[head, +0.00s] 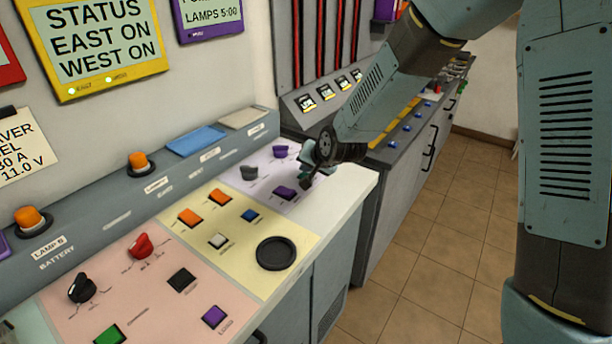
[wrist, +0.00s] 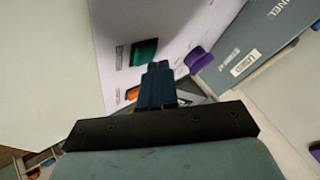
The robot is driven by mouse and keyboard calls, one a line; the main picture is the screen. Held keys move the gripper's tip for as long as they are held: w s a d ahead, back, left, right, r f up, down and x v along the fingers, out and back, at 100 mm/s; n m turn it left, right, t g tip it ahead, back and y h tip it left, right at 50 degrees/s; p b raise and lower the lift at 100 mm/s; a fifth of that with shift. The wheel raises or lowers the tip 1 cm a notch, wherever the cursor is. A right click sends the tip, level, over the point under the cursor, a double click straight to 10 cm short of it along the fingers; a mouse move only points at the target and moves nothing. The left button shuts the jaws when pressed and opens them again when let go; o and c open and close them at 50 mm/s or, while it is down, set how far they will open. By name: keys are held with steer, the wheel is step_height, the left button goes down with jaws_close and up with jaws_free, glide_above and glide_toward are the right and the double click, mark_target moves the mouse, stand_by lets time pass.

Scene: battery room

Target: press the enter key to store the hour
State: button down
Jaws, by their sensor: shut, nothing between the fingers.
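My gripper (head: 306,184) is shut and empty, tilted down over the right end of the sloping console, close to a purple key (head: 285,193) on the lavender section. I cannot tell whether it touches that key. In the wrist view its closed fingers (wrist: 159,84) point at a pale panel bearing a green key (wrist: 144,52), with a purple piece (wrist: 195,58) to the right. The key labels are too small to read, so I cannot tell which is the enter key. A purple-framed display (head: 212,15) partly shows "LAMPS 5:00".
A grey knob (head: 249,172) and a purple knob (head: 281,151) stand near the gripper. The yellow section holds several keys and a round black pad (head: 276,253). A yellow-framed display (head: 100,42) reads "STATUS EAST ON WEST ON". Tiled floor (head: 430,270) lies clear at the right.

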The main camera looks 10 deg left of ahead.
steer(key=shift+f, duration=0.45)
stand_by(0.5)
steer(key=shift+r, duration=0.9)
steer(key=shift+r, duration=2.5)
